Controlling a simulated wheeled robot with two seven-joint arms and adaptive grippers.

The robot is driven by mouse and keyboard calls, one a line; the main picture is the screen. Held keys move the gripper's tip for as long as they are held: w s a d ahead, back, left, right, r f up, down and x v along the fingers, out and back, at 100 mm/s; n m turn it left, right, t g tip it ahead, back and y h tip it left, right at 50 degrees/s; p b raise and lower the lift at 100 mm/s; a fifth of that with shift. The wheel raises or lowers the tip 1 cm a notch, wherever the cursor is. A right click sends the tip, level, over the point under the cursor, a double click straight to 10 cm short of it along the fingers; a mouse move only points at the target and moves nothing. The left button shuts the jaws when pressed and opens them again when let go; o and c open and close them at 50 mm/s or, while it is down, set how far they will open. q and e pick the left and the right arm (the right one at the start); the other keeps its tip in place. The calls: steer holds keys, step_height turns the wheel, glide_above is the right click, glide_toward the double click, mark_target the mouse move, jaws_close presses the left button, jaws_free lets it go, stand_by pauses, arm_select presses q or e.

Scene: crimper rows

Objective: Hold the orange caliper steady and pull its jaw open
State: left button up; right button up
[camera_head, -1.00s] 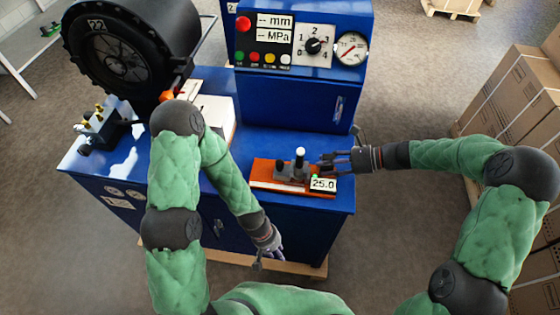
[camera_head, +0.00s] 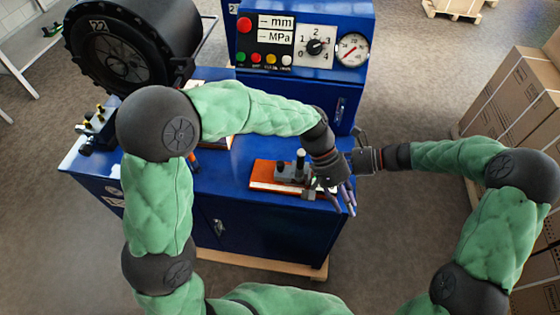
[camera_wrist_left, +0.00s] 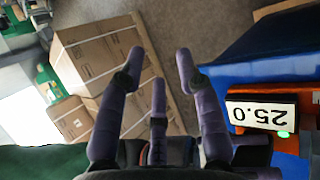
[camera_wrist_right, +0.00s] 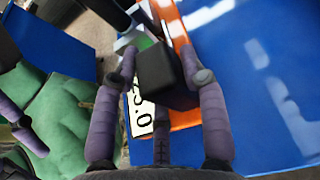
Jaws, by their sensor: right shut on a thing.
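The orange caliper (camera_head: 270,175) lies on the blue bench top, with grey parts and a white-tipped upright post. My left gripper (camera_head: 343,198) is open and empty at its right end, fingers pointing down past the bench edge. In the left wrist view the caliper's 25.0 display (camera_wrist_left: 262,112) and a green light are right of the open fingers. My right gripper (camera_wrist_right: 165,72) is shut on a dark block of the caliper (camera_wrist_right: 164,76). In the head view the left hand hides its fingertips. In the right wrist view the block and fingers partly cover the display.
The blue bench (camera_head: 240,180) carries a gauge panel (camera_head: 305,40) at the back and a large black wheel (camera_head: 125,50) at the left. Cardboard boxes (camera_head: 515,95) stand to the right. The left forearm reaches across the bench close to the right hand.

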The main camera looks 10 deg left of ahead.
mark_target(280, 163)
arm_select(q)
steer(key=w+a+r+m+t+y, duration=0.2)
steer(key=w+a+r+t+y, duration=0.15)
steer(key=w+a, duration=0.4)
steer(key=w+a+r+m+t+y, duration=0.25)
steer(key=w+a+r, duration=0.25)
steer(key=a, duration=0.6)
steer(key=shift+g, duration=0.5)
step_height(280, 163, down, 12)
steer(key=shift+s, duration=0.15)
jaws_close()
